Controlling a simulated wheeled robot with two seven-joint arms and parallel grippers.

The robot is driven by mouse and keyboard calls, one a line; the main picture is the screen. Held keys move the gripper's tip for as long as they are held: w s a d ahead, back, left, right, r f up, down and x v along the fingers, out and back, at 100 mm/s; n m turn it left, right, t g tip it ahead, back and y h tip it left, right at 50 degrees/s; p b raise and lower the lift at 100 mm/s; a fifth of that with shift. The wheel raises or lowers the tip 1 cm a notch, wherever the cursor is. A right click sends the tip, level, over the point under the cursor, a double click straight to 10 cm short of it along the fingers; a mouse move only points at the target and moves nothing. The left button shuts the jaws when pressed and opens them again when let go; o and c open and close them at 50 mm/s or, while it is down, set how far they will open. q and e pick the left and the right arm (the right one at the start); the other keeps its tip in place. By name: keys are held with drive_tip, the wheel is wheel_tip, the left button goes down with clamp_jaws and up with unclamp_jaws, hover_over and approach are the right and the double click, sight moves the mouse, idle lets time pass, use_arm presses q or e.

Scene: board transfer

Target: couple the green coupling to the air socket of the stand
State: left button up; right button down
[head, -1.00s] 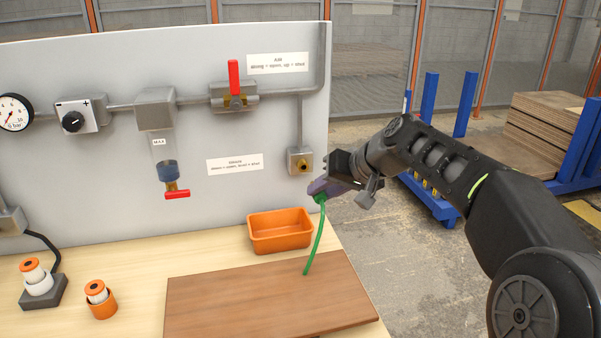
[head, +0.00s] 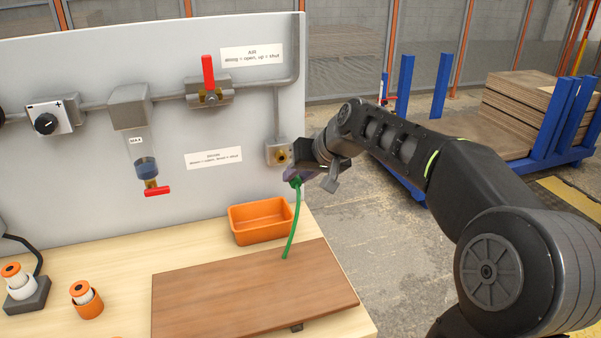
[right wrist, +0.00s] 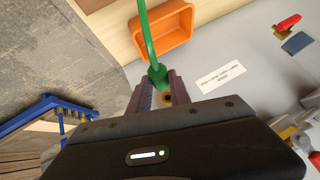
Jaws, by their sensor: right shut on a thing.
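The green coupling (head: 295,182) with its green hose is held in my right gripper (head: 293,176), whose purple fingers are shut on it. The air socket (head: 282,155) is a brass fitting on a grey block at the right edge of the grey stand (head: 60,160). In the head view the coupling is just below and right of the socket, apparently apart from it. In the right wrist view the coupling (right wrist: 157,75) sits between the fingers (right wrist: 160,92), with a brass round, likely the socket (right wrist: 168,97), partly showing between them. My left gripper is out of view.
An orange bin (head: 262,222) stands below the socket. A brown board (head: 250,290) lies on the bench. The red-handled air valve (head: 209,80) is up and left of the socket, its handle upright. A blue rack (head: 560,110) stands at the right.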

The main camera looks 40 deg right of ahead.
drive_tip(key=shift+w+d+r+p, duration=0.1)
drive_tip(key=shift+w+d+p, duration=0.15)
drive_tip(key=shift+w+p, duration=0.35)
drive_tip(key=shift+w+d+r+p, duration=0.1)
drive_tip(key=shift+w+d+p, duration=0.15)
drive_tip(key=shift+w, duration=0.6)
drive_tip(key=shift+w+f, duration=0.15)
drive_tip(key=shift+w, duration=0.15)
idle(0.3)
drive_tip(key=shift+w+d+p, duration=0.3)
drive_tip(key=shift+w+p, duration=0.2)
drive_tip(key=shift+w, duration=0.25)
drive_tip(key=shift+w+d+p, duration=0.25)
drive_tip(key=shift+w+p, duration=0.2)
drive_tip(key=shift+w, duration=0.25)
idle(0.3)
drive_tip(key=c, duration=1.1)
unclamp_jaws()
drive_tip(key=b+v, duration=0.1)
drive_tip(key=v, duration=0.7)
drive_tip(key=shift+f, duration=0.1)
